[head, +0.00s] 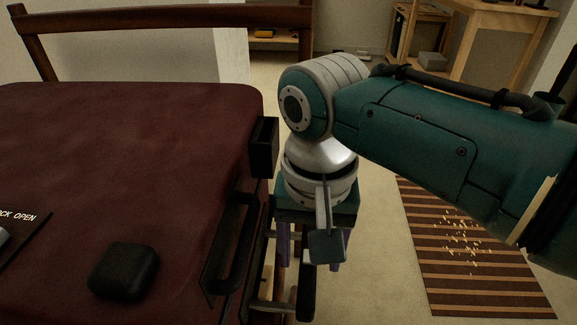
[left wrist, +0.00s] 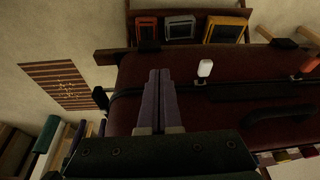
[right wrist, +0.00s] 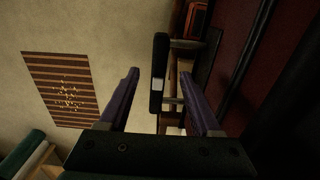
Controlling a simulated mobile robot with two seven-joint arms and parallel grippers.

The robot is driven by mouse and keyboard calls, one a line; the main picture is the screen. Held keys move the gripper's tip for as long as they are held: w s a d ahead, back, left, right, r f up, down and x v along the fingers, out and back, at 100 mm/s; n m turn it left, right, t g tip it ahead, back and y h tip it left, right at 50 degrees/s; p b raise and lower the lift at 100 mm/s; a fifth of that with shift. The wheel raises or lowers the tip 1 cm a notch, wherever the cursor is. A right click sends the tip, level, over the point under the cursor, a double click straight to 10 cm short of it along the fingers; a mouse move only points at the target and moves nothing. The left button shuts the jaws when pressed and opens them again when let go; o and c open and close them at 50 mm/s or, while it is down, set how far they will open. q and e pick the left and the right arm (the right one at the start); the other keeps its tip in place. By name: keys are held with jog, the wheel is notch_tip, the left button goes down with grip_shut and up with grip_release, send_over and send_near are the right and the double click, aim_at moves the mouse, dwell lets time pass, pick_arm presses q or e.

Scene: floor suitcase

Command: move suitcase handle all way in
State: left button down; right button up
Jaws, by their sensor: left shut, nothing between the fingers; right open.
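The dark red suitcase (head: 130,140) lies flat, filling the left of the head view; it also shows in the left wrist view (left wrist: 180,115). Its pull handle sticks out from the right side, a black grip (head: 306,293) on thin rods. In the right wrist view the grip (right wrist: 158,75) stands away from the suitcase edge, with a gap between. My right gripper (head: 310,263) points down by the handle. Its purple fingers (right wrist: 160,88) are open, one on each side of the grip, not closed on it. My left gripper (left wrist: 160,75) is shut and empty above the suitcase, out of the head view.
A black carry handle (head: 234,245) and a black corner block (head: 264,147) are on the suitcase's near right side. A wooden rail (head: 160,18) runs behind it. A striped rug (head: 475,250) lies on open floor at right; a wooden table (head: 500,20) stands behind.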

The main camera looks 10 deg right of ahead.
jog(key=shift+f, duration=0.15)
jog(key=shift+c, duration=0.7)
jog(key=s+d+f+y+p, duration=0.1)
jog(key=s+d+f+t+y+p, duration=0.1)
jog(key=s+f+y, duration=0.1)
jog(key=shift+s+d+f, duration=0.15)
jog(key=shift+d, duration=0.25)
jog(key=c, duration=0.4)
jog(key=s+d+t, duration=0.1)
jog(key=d+t, duration=0.1)
jog(key=d, duration=0.1)
jog(key=s+d+y+p, duration=0.1)
jog(key=d, duration=0.1)
jog(key=shift+s+r+t, duration=0.35)
jog(key=shift+t, duration=0.05)
jog(key=c, duration=0.3)
jog(key=shift+n+t, duration=0.6)
jog(key=shift+t, duration=0.3)
jog(key=d+r, duration=0.1)
jog(key=s+d+r, duration=0.1)
jog(key=d, duration=0.1)
jog(key=shift+s+d+r+p, duration=0.2)
jog(key=shift+r+p, duration=0.15)
grip_shut()
jog(key=w+a+f+b, duration=0.5)
jog(key=a+f+b, duration=0.1)
jog(key=a+f, duration=0.1)
jog(key=shift+w+a+f+y, duration=0.3)
jog(key=shift+w+f, duration=0.1)
